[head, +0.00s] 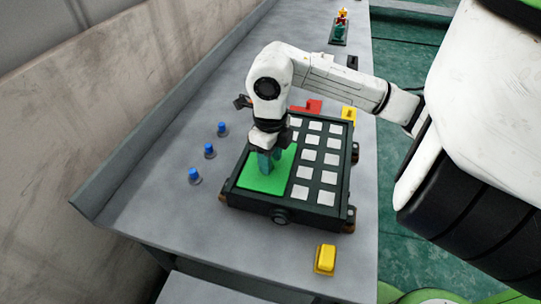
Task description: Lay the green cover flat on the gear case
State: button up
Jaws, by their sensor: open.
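The green cover (262,181) lies on the left part of the top of the gear case (282,208), a dark box on the grey bench. It looks flat and sits beside a grid of pale square plates. My gripper (268,164) points down right over the cover, its fingertips at or just above the cover's middle. The jaws are open. The fingers hide part of the cover, and I cannot tell whether they touch it.
Three blue knobs (209,151) stand left of the case. A yellow block (325,259) lies in front, another yellow piece (348,115) and a red part (314,106) behind. A small coloured assembly (339,28) stands far back. The bench's left front is clear.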

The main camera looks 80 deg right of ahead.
notch_tip(320, 180, up, 12)
jog(key=shift+b, duration=0.3)
dwell(0.3)
